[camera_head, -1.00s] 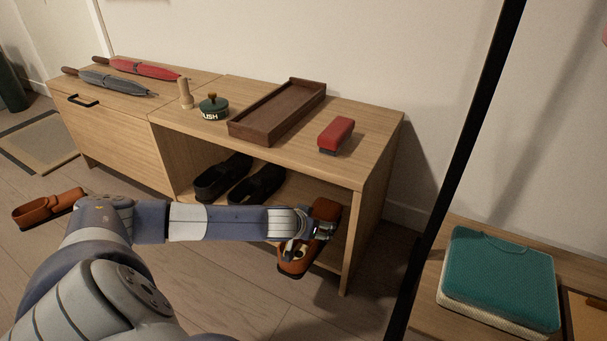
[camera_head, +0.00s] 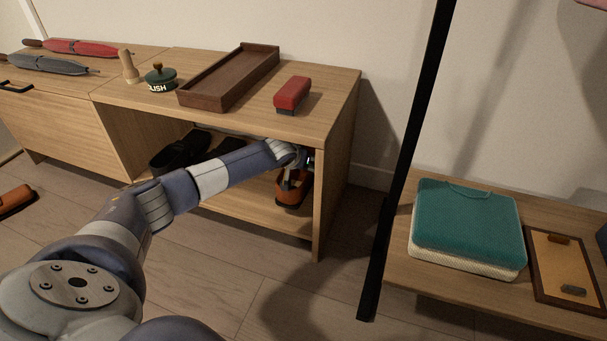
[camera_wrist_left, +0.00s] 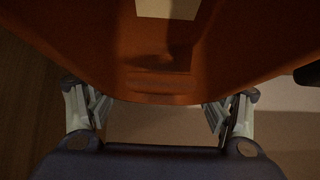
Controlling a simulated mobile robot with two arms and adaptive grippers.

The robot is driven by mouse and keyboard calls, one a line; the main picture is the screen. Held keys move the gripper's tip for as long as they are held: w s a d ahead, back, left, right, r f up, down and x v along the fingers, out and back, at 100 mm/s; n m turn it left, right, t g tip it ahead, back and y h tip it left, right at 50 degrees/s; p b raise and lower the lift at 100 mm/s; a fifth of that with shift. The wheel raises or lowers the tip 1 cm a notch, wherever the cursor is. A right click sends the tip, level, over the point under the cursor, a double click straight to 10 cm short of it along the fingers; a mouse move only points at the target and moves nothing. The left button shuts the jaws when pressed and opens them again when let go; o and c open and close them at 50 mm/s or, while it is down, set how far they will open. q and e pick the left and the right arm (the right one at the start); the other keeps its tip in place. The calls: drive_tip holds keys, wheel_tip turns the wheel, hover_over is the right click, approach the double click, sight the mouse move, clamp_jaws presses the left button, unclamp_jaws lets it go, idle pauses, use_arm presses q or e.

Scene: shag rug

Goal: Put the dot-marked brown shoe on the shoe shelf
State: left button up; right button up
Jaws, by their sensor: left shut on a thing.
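My left gripper (camera_head: 297,168) reaches into the right part of the open shelf bay under the bench and is shut on a brown shoe (camera_head: 292,190). The shoe is at or just above the shelf board (camera_head: 262,212); I cannot tell if it touches. In the left wrist view the shoe (camera_wrist_left: 165,85) fills the top, with the gripper (camera_wrist_left: 160,108) fingers at both its sides. Its dot mark does not show clearly. A second brown shoe (camera_head: 14,200) lies on the floor at the left edge. My right gripper is not in view.
Black shoes (camera_head: 178,152) stand in the shelf bay, partly behind my arm. The bench top holds a dark tray (camera_head: 228,80), a red brush (camera_head: 292,93), a green tin (camera_head: 160,76) and umbrellas (camera_head: 70,47). A black post (camera_head: 415,130) and a low table with folded cloth (camera_head: 468,225) stand right.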

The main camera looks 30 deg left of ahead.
sight(302, 171)
use_arm(q)
drive_tip(key=shift+w+f+b, duration=0.1)
drive_tip(key=shift+f+b, duration=1.45)
drive_tip(key=shift+f, duration=0.15)
drive_tip(key=shift+f, duration=0.25)
drive_tip(key=o, duration=1.4)
drive_tip(key=shift+o, duration=0.2)
